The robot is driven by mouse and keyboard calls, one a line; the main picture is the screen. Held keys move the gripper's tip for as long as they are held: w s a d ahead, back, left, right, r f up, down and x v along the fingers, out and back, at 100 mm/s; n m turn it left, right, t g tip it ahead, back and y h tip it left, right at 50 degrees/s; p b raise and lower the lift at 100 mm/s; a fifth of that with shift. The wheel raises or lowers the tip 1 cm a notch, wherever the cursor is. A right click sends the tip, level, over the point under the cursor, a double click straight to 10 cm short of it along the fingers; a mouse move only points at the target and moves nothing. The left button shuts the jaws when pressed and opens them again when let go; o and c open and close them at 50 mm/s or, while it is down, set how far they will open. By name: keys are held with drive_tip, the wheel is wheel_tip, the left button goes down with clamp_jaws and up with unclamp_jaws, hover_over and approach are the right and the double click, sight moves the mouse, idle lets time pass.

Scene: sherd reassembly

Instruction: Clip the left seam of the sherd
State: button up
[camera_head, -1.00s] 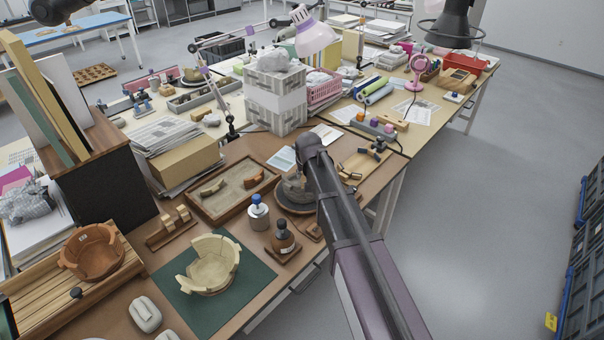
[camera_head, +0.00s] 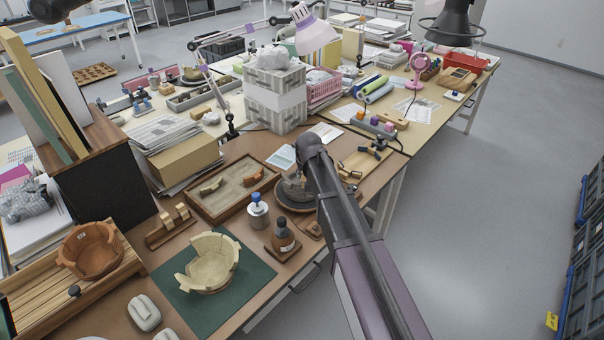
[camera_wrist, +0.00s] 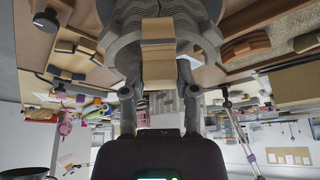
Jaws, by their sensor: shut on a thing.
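A grey vessel (camera_head: 291,186) stands on a dark round base (camera_head: 281,202), partly hidden behind my arm in the head view. In the wrist view a grey rounded, layered form (camera_wrist: 120,42) lies just beyond the fingers, likely this vessel or its base. My gripper (camera_wrist: 157,62) is shut on a tan block-like piece, seemingly a wooden clip (camera_wrist: 157,48), which is right against or in front of the grey form. I cannot tell whether the clip touches a seam. The sherd and its left seam cannot be made out. The fingers are hidden in the head view.
A sand tray (camera_head: 238,210) with brown sherds lies left of the vessel. A cream pot (camera_head: 209,264) sits on a green mat (camera_head: 240,296). A wooden clip board (camera_head: 364,166) lies right of my arm.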

drive_tip(key=shift+f+b, duration=0.6)
drive_tip(key=shift+f, duration=0.1)
idle(1.0)
drive_tip(key=o, duration=0.9)
drive_tip(key=shift+o, duration=0.2)
drive_tip(key=shift+s+g, duration=0.15)
drive_tip(key=shift+g, duration=0.15)
